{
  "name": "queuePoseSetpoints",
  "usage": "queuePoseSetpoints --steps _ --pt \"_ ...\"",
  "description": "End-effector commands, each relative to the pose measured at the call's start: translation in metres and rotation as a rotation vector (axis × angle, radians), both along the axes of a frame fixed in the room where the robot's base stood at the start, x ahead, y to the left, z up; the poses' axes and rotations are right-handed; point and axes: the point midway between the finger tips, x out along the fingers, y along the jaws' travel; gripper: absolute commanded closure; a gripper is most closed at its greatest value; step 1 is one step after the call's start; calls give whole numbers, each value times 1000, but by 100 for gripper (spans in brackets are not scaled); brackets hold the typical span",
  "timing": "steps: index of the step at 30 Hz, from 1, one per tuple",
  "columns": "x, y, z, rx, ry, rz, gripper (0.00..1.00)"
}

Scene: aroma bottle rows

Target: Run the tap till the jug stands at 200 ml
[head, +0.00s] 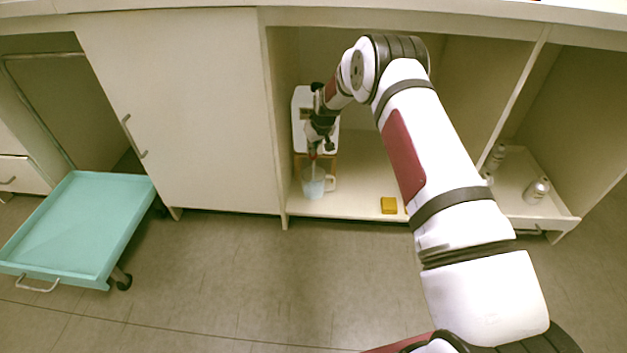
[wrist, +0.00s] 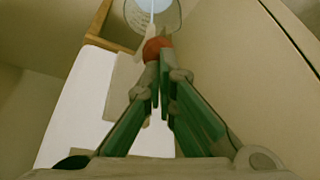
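The jug (head: 314,187) is clear with a handle on its right. It stands upright on the shelf in front of the white dispenser (head: 301,103), with pale blue water low in it. In the wrist view the jug (wrist: 137,30) shows at the top, with faint markings on its wall and a thin pale stream falling into it. The level against the marks is unreadable. The red tap knob (wrist: 155,48) is just beyond my fingertips. My gripper (wrist: 159,75) has its fingers together with nothing visible between them, at the knob; contact is unclear.
A yellow block (head: 388,205) lies on the shelf to the right of the jug. A pull-out tray (head: 522,207) at the right holds several small bottles. A teal cart (head: 75,230) stands at the left. Cabinet walls enclose the dispenser closely on the left.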

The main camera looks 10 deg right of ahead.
Motion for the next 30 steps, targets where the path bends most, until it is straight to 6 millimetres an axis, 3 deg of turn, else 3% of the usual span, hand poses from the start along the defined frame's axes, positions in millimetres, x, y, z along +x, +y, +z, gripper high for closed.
queuePoseSetpoints --steps 30 --pt "0 0 15 0 0 0 100"
